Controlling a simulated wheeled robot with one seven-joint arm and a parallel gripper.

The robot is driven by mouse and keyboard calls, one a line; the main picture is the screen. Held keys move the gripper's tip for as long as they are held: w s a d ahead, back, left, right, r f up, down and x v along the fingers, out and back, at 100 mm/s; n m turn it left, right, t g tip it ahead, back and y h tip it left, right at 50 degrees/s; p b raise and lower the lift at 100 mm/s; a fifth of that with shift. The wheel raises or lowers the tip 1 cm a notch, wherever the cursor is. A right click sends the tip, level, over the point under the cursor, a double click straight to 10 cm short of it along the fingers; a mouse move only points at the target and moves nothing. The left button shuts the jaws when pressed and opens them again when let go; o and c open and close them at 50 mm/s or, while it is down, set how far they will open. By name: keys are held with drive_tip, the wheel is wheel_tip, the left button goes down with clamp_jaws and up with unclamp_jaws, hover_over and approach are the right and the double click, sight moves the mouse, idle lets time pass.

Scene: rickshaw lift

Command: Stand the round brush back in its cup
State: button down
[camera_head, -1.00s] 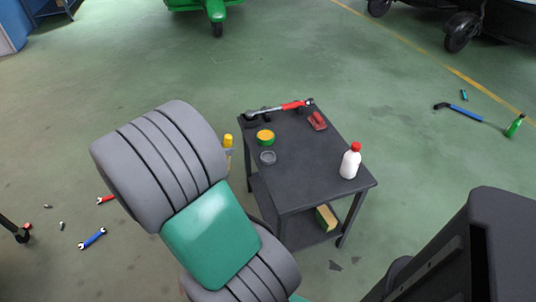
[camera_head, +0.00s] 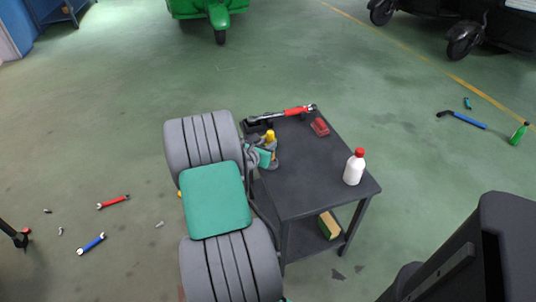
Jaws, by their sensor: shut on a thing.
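The round brush (camera_head: 270,136) shows as a yellow top sticking up from my gripper (camera_head: 268,154), which is shut on it. The gripper is over the left part of the dark cart top, near its left edge. The brush looks roughly upright; its lower end is hidden by the gripper. The small grey cup is not visible now; my gripper and wrist cover the place where it stood. I cannot tell whether the brush is in the cup or above it.
On the dark cart (camera_head: 310,190) stand a white bottle with a red cap (camera_head: 354,168), a red item (camera_head: 320,127) and a red-handled tool (camera_head: 290,112). A sponge-like block (camera_head: 328,226) lies on the lower shelf. Tools lie scattered on the floor.

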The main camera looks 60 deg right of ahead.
drive_tip(key=f, duration=0.1)
drive_tip(key=f+b, duration=0.1)
drive_tip(key=f, duration=0.2)
drive_tip(key=shift+w+d+b, duration=0.1)
drive_tip(key=shift+d+b, duration=0.2)
drive_tip(key=shift+d, duration=0.05)
drive_tip(key=c, duration=1.2)
unclamp_jaws()
